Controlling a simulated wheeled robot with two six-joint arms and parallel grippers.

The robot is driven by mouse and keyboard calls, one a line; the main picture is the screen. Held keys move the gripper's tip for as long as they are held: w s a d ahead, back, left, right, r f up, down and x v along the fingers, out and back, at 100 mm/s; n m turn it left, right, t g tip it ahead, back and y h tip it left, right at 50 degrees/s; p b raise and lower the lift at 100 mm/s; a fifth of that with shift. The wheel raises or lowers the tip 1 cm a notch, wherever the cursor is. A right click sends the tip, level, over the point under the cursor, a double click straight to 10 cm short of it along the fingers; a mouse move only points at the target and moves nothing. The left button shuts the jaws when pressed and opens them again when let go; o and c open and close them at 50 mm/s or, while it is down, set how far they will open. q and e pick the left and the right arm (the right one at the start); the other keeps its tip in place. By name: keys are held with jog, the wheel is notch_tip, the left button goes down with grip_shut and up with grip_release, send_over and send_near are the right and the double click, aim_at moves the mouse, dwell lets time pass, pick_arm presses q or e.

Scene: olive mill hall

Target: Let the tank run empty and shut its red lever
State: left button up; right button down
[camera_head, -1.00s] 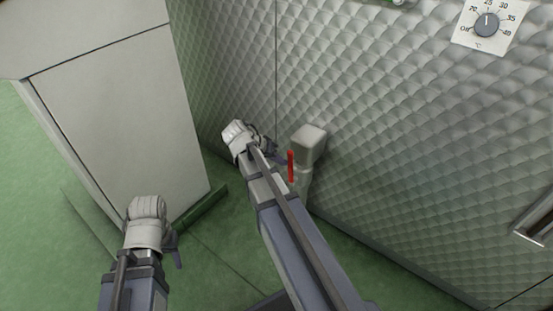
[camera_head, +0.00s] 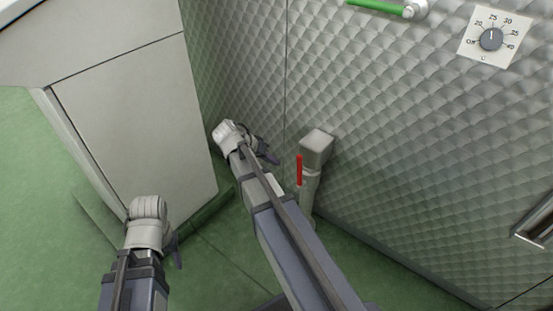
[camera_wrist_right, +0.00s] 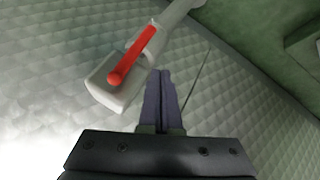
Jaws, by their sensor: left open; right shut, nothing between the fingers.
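The tank is the quilted silver wall (camera_head: 410,130). A grey outlet fitting with a blocky head (camera_head: 318,146) and a pipe running down to the floor stands at its foot. The red lever (camera_head: 299,170) lies lengthwise along this pipe; it also shows in the right wrist view (camera_wrist_right: 133,57), still roughly in line with the pipe. My right gripper (camera_head: 268,156) is left of the lever and apart from it. Its fingers (camera_wrist_right: 160,75) are shut and empty, beside the fitting. My left gripper (camera_head: 177,254) is open and empty, low at the left. No liquid is visible.
A pale cabinet (camera_head: 135,120) stands at the left, close to both grippers. A temperature dial (camera_head: 491,39), a green handle (camera_head: 380,8) and a metal bar handle (camera_head: 535,222) are on the quilted wall. Green floor (camera_head: 40,200) lies clear at the left.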

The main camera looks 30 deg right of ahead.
jog(key=p+v, duration=0.4)
jog(key=v, duration=0.2)
jog(key=shift+s, duration=0.3)
